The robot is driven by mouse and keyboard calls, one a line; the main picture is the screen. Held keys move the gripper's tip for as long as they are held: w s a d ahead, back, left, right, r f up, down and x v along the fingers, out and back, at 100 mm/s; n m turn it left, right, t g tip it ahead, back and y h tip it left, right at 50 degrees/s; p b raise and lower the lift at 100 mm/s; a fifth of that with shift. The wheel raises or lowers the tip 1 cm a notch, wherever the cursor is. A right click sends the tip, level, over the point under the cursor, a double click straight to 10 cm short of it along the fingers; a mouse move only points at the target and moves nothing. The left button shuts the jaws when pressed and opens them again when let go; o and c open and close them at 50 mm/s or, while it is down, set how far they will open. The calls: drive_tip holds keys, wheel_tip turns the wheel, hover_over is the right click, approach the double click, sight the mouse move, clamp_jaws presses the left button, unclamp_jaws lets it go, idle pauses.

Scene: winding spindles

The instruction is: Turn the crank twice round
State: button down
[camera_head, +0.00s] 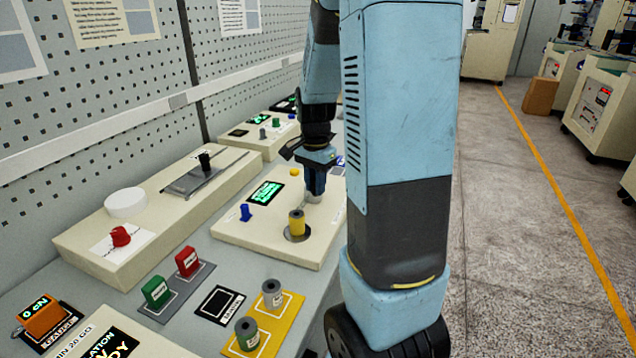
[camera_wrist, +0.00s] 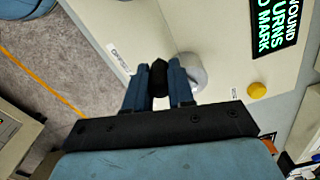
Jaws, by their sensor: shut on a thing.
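The crank's black knob (camera_wrist: 160,80) sits between the two blue fingers of my gripper (camera_wrist: 162,76) in the wrist view, with a finger on each side. The crank's light grey round part (camera_wrist: 196,72) shows just right of it, partly behind the right finger. In the head view my gripper (camera_head: 315,182) points down over the cream winding unit (camera_head: 255,238). The grey crank part (camera_head: 313,198) shows below the fingers; the knob is hidden there. A yellow spool (camera_head: 297,223) stands upright on a dark disc in front. The unit's display (camera_head: 264,193) shows green text, too slanted to read fully.
A blue peg (camera_head: 245,212) and a yellow button (camera_head: 294,172) are on the same unit. A cream unit with a red knob (camera_head: 120,236) stands left.

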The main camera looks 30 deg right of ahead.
drive_tip(key=shift+w+r, duration=0.1)
drive_tip(key=shift+w, duration=0.1)
drive_tip(key=c, duration=1.3)
unclamp_jaws()
drive_tip(key=o, duration=0.3)
drive_tip(key=shift+o, duration=0.2)
drive_tip(key=shift+s, duration=0.1)
wheel_tip(320, 180, up, 14)
drive_tip(key=shift+f, duration=0.25)
